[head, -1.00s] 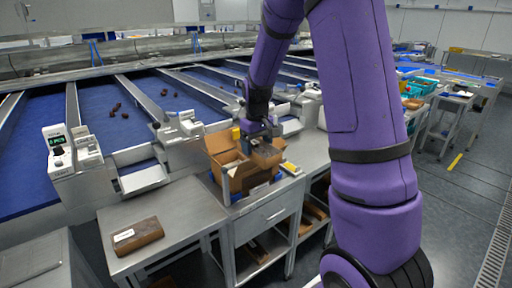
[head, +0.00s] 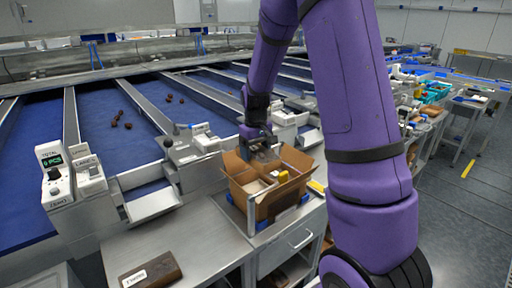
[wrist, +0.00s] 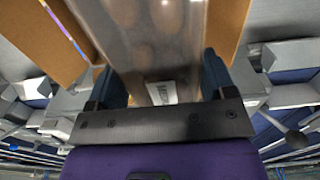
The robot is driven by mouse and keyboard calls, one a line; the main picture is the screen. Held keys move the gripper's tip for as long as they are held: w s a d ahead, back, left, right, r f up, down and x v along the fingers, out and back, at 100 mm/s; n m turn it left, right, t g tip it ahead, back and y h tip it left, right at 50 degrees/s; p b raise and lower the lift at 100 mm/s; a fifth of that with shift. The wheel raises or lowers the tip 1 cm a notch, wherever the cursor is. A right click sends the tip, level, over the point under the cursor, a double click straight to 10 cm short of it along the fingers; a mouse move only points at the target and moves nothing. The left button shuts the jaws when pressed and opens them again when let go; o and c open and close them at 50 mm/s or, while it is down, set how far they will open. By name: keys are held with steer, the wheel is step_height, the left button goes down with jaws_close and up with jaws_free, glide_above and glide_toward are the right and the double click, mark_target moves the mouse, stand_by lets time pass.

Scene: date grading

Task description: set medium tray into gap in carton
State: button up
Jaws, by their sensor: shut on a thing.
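An open brown cardboard carton (head: 248,204) stands on the metal bench, its flaps spread. Pale and brown contents and a small yellow item show inside it. My gripper (head: 262,147) is over the carton's far side in the head view. It is shut on a clear tray (wrist: 155,55) with brown dates dimly visible through it and a white label, partly readable as "MED". In the wrist view the tray lies between my dark fingers, with carton cardboard (wrist: 48,42) on both sides. The gap in the carton is hidden, and I cannot tell whether the tray touches the carton.
A brown labelled block-like pack (head: 150,271) lies on the near metal table (head: 205,240). A yellow item (head: 317,187) lies right of the carton. Scales (head: 60,178) and blue sorting lanes (head: 95,130) line the back. The near table is mostly clear.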

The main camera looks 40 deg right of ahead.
steer(key=shift+f, duration=6.15)
steer(key=shift+f, duration=0.7)
steer(key=o, duration=1)
steer(key=shift+c, duration=0.2)
steer(key=shift+r, duration=6)
